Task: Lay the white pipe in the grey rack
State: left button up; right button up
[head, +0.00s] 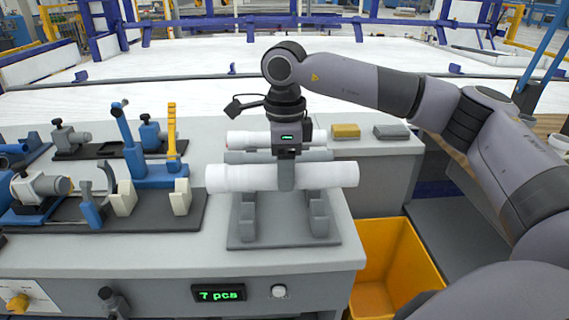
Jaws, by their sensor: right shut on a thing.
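The white pipe (235,178) lies level across the picture at the grey rack (285,230). My right gripper (286,180) comes down from above and is shut on the middle of this pipe. The pipe is just above or touching the rack's upright supports; I cannot tell which. The rack is a grey plate with two pairs of uprights on the bench. Another white pipe (247,138) and a grey pipe (262,156) lie behind, partly hidden by the gripper. My left gripper is not in view.
Blue and grey clamps (155,170) stand on a dark plate to the left. A yellow block (346,131) and a grey block (391,132) sit at the back right. An orange bin (395,262) stands below the bench's right edge. A display reads "7 pcs".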

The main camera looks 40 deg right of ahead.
notch_tip(320, 180, down, 5)
jog(key=b, duration=0.3)
jog(key=shift+r, duration=0.2)
jog(key=shift+f+b, duration=0.45)
jog(key=shift+f, duration=0.75)
jog(key=o, duration=1.2)
jog(key=shift+r, duration=3.6)
